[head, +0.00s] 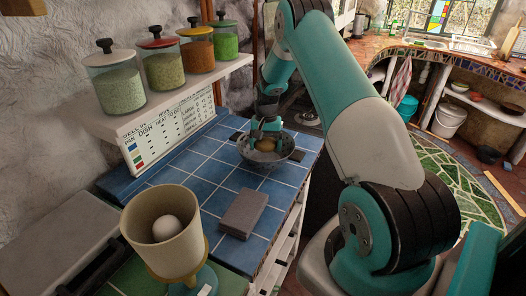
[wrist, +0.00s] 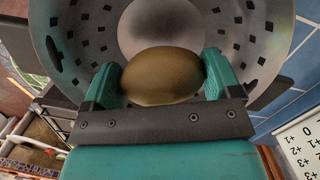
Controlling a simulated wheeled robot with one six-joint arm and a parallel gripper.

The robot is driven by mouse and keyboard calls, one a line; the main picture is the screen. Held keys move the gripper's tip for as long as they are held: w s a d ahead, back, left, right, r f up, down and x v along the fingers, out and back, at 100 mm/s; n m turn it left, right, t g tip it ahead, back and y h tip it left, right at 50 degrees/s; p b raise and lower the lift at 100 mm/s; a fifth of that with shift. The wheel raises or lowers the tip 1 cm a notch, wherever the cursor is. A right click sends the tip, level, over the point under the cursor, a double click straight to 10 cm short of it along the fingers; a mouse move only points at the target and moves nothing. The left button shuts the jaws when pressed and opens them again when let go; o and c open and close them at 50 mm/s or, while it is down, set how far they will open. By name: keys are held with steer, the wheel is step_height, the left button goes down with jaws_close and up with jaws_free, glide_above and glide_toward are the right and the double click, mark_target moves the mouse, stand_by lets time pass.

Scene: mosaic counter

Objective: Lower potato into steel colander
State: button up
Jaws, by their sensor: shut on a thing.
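The brown potato (wrist: 162,76) is between the two fingers of my gripper (wrist: 165,82) in the wrist view. The gripper is shut on it. The steel colander (wrist: 262,45), grey with dark square holes, lies behind the potato in that view. In the head view the colander (head: 286,157) stands on the blue tiled counter, and the potato (head: 265,145) shows at its bowl's opening below my gripper (head: 264,135). I cannot tell whether the potato touches the colander's floor.
A grey block (head: 243,213) lies on the blue tiles in front of the colander. A beige cup (head: 160,240) with a white egg-like ball (head: 166,228) stands at the front left. Several lidded jars stand on the white shelf (head: 180,98) along the wall.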

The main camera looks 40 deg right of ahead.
mark_target(266, 159)
steer(key=shift+f+b, duration=1.3)
steer(key=shift+f, duration=0.7)
stand_by(0.7)
steer(key=o, duration=0.8)
step_height(266, 159, up, 17)
steer(key=w+d+b, duration=0.1)
steer(key=b, duration=0.2)
steer(key=shift+w+d+r+b, duration=0.2)
steer(key=shift+d+b, duration=0.05)
steer(key=shift+b, duration=0.05)
